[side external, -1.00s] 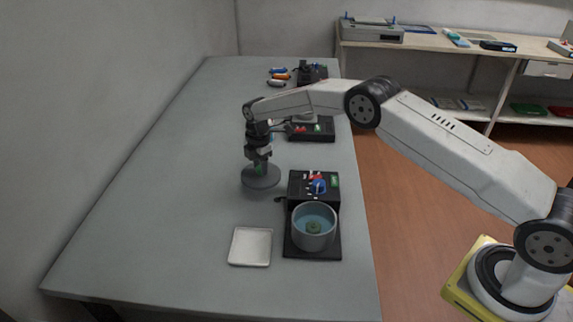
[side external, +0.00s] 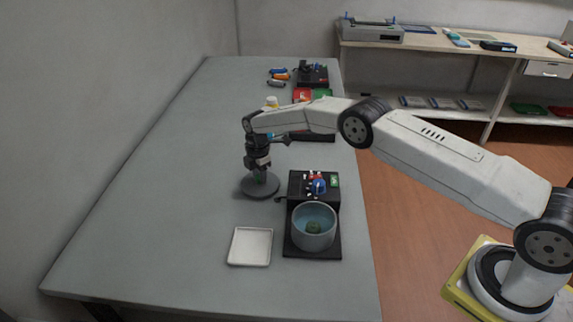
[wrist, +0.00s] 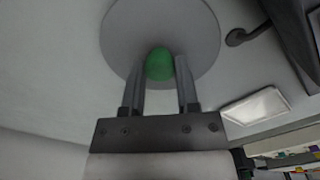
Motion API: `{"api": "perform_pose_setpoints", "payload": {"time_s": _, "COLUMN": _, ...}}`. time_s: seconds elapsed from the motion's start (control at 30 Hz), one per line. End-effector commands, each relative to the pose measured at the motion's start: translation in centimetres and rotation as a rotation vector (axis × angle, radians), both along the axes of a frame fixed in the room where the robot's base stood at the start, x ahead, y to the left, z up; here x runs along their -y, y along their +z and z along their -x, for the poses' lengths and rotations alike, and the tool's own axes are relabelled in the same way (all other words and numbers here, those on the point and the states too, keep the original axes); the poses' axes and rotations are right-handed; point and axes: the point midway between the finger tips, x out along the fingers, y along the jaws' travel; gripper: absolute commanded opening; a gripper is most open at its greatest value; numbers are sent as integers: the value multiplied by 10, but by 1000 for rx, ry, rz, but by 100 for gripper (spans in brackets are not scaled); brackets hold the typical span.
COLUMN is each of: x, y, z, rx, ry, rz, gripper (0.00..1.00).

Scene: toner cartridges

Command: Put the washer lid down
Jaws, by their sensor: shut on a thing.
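The washer lid (side external: 262,190) is a grey round disc with a green knob. It is at or just above the grey table, left of the washer; I cannot tell whether it touches the table. My gripper (side external: 259,172) points down over it and is shut on the green knob. In the wrist view the green knob (wrist: 159,64) sits between the two fingers of my gripper (wrist: 160,75), with the grey lid (wrist: 125,30) beyond.
A white square tray (side external: 250,247) lies left of the washer and also shows in the wrist view (wrist: 256,106). A black control box (side external: 297,188) with red and blue parts stands behind the tub. The table's left side (side external: 150,190) is clear.

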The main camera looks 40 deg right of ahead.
Motion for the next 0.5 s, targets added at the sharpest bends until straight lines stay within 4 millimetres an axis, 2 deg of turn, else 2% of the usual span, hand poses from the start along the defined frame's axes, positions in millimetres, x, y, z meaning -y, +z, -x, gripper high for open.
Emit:
{"api": "perform_pose_setpoints", "payload": {"time_s": 0.3, "x": 0, "y": -3, "z": 0, "rx": 0, "ry": 0, "rz": 0, "gripper": 0}}
{"api": "perform_pose_setpoints", "payload": {"time_s": 0.33, "x": 0, "y": -3, "z": 0, "rx": 0, "ry": 0, "rz": 0, "gripper": 46}}
{"api": "perform_pose_setpoints", "payload": {"time_s": 0.4, "x": 0, "y": -2, "z": 0, "rx": 0, "ry": 0, "rz": 0, "gripper": 68}}
{"api": "perform_pose_setpoints", "payload": {"time_s": 0.43, "x": 0, "y": -2, "z": 0, "rx": 0, "ry": 0, "rz": 0, "gripper": 74}}
{"api": "perform_pose_setpoints", "payload": {"time_s": 0.5, "x": 0, "y": -2, "z": 0, "rx": 0, "ry": 0, "rz": 0, "gripper": 74}}
